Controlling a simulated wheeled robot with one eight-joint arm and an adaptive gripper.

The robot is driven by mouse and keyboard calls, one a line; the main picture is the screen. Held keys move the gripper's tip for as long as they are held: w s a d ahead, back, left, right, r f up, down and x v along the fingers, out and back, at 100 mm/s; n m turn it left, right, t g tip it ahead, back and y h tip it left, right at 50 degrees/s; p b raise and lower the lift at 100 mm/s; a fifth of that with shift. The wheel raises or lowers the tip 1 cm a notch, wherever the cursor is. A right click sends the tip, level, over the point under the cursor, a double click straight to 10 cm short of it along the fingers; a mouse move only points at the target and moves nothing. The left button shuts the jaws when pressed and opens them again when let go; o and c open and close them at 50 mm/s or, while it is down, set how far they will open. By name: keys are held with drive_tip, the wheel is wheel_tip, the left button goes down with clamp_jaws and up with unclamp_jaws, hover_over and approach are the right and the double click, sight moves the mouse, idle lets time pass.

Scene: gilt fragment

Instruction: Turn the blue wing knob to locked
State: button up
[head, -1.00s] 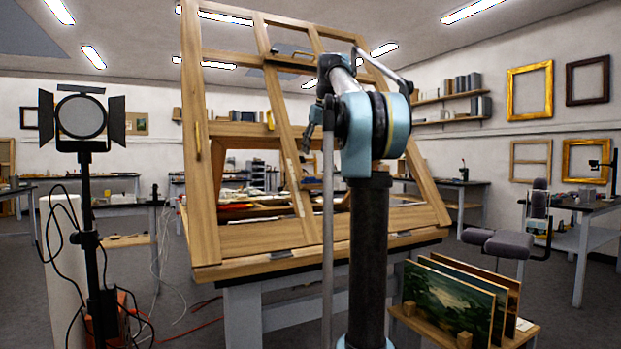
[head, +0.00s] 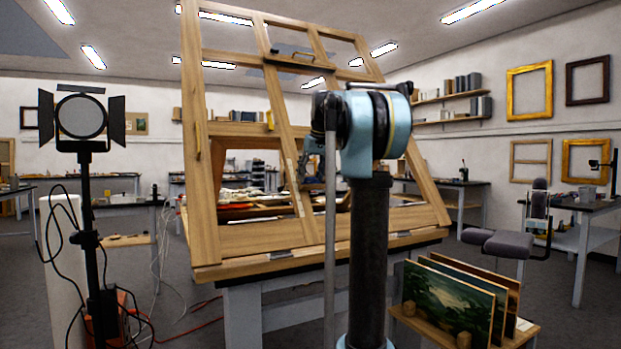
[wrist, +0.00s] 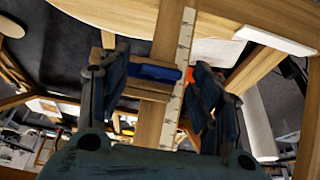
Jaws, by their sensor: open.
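The blue wing knob (wrist: 155,73) shows in the wrist view as a dark blue bar on a small wooden block. It lies crosswise in the picture, across the wooden bar behind it. My gripper (wrist: 160,78) is open, with one finger to the left of the knob and one to the right. The fingers look apart from the knob, but its exact depth is hard to tell. In the head view I cannot make out the knob, and my arm hides most of my gripper.
A pale marked strip (wrist: 179,75) runs along the wooden bar beside the knob's right end. The tilted wooden frame (head: 208,225) stands on a bench. A studio lamp (head: 82,117) is at the left, and a rack of paintings (head: 450,305) is at the right front.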

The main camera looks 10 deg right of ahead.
drive_tip(key=c, duration=1.1)
drive_tip(key=shift+o, duration=0.2)
